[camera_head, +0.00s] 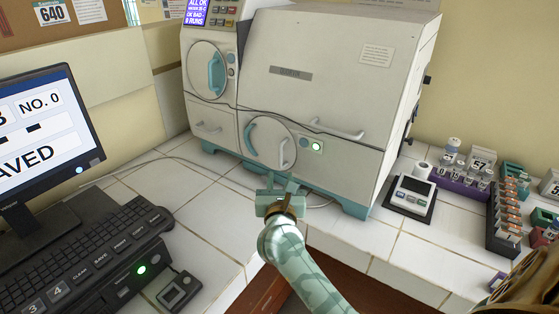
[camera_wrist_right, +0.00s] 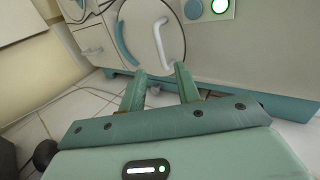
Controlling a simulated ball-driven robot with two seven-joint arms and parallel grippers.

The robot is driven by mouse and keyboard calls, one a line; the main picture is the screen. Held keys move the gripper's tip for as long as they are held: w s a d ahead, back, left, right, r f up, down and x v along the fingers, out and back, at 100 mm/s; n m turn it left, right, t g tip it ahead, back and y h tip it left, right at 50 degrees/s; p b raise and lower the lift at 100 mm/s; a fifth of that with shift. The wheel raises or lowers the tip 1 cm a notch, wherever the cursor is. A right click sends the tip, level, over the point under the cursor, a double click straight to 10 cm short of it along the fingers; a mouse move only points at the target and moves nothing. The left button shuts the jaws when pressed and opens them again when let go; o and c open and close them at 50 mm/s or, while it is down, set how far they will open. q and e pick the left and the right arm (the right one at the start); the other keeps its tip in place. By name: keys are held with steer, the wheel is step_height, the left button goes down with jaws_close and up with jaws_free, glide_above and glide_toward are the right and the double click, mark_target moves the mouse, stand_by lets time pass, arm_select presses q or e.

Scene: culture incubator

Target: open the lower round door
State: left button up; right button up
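The lower round door (camera_head: 268,141) is a pale disc low on the front of the white incubator (camera_head: 320,82). It looks closed, with a teal curved piece on its left and a white bar handle (camera_head: 283,152) on its right. In the right wrist view the round door (camera_wrist_right: 142,22) is at the top, with the white handle (camera_wrist_right: 160,42) upright on it. My right gripper (camera_head: 278,181) is in front of and below the door, apart from it. In the wrist view its two fingers (camera_wrist_right: 160,82) are spread and empty, pointing towards the handle's lower end. My left gripper is not in view.
An upper round door (camera_head: 206,70) with a teal handle sits up and left. A larger panel with a white handle (camera_head: 338,128) is on the right. A monitor (camera_head: 42,140) and keyboard (camera_head: 90,255) stand left; a scale (camera_head: 412,192) and vial racks (camera_head: 508,210) stand right.

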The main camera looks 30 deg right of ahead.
mark_target(281, 158)
steer(key=b+x, duration=0.1)
steer(key=x, duration=0.8)
steer(key=shift+d, duration=0.1)
jaws_close()
